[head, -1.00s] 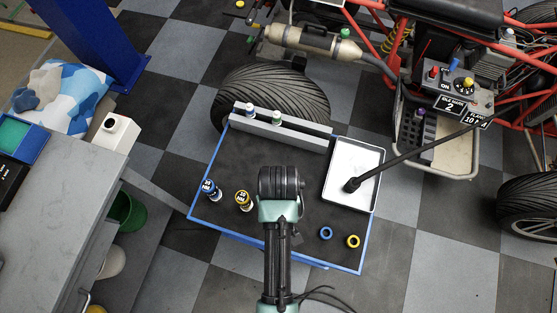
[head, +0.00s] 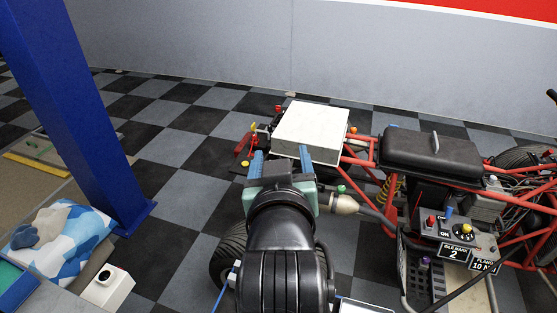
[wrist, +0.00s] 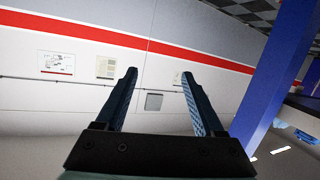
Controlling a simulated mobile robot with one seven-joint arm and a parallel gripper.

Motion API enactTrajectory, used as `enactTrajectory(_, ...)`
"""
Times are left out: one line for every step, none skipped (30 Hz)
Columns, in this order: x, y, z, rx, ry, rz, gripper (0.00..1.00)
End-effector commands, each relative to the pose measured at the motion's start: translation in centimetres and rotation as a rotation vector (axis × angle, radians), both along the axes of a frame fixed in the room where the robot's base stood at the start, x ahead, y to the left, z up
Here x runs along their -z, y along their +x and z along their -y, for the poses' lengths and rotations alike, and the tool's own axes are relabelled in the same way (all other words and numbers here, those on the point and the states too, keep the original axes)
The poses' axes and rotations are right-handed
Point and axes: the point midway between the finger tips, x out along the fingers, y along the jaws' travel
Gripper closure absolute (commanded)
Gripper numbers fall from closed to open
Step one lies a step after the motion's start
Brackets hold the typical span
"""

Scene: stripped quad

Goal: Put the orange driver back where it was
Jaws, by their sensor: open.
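I cannot make out an orange driver in either current view. My gripper (head: 281,158) is raised in the middle of the head view, in front of the quad, with its two blue fingers apart. In the wrist view my gripper (wrist: 158,76) is open, with nothing between the fingers, and points toward a wall. The stripped quad (head: 365,160), with its red tube frame, stands at the right in the head view.
A white box (head: 311,132) sits on the quad's frame. A switch panel (head: 455,238) and black seat (head: 440,152) are at right. A blue post (head: 75,110) stands at left, above a blue-and-white cloth (head: 62,240). A pale tray edge (head: 362,307) shows at the bottom.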

Motion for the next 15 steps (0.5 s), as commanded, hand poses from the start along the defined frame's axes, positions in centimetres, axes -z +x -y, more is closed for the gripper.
enactTrajectory(-5.5,-0.1,-0.1,0.0,0.017,0.157,0.3)
enactTrajectory(-8.5,-0.4,-0.2,-0.001,0.027,0.247,0.3)
enactTrajectory(-12.4,-1.2,-0.2,-0.003,0.042,0.365,0.3)
enactTrajectory(-15.2,-2.0,-0.2,-0.005,0.053,0.451,0.3)
enactTrajectory(-17.7,-2.9,-0.2,-0.008,0.063,0.532,0.3)
enactTrajectory(-20.8,-4.3,-0.3,-0.013,0.077,0.633,0.3)
enactTrajectory(-22.9,-5.4,-0.3,-0.017,0.086,0.702,0.3)
enactTrajectory(-24.7,-6.5,-0.3,-0.022,0.093,0.767,0.3)
enactTrajectory(-26.8,-7.9,-0.3,-0.027,0.104,0.842,0.3)
enactTrajectory(-28.1,-8.9,-0.3,-0.031,0.11,0.891,0.3)
enactTrajectory(-29.1,-9.8,-0.3,-0.035,0.115,0.932,0.3)
enactTrajectory(-30.2,-10.8,-0.3,-0.04,0.121,0.978,0.3)
enactTrajectory(-30.9,-11.4,-0.3,-0.043,0.124,1.005,0.3)
enactTrajectory(-31.3,-11.9,-0.3,-0.045,0.127,1.025,0.3)
enactTrajectory(-31.8,-12.3,-0.3,-0.047,0.13,1.046,0.3)
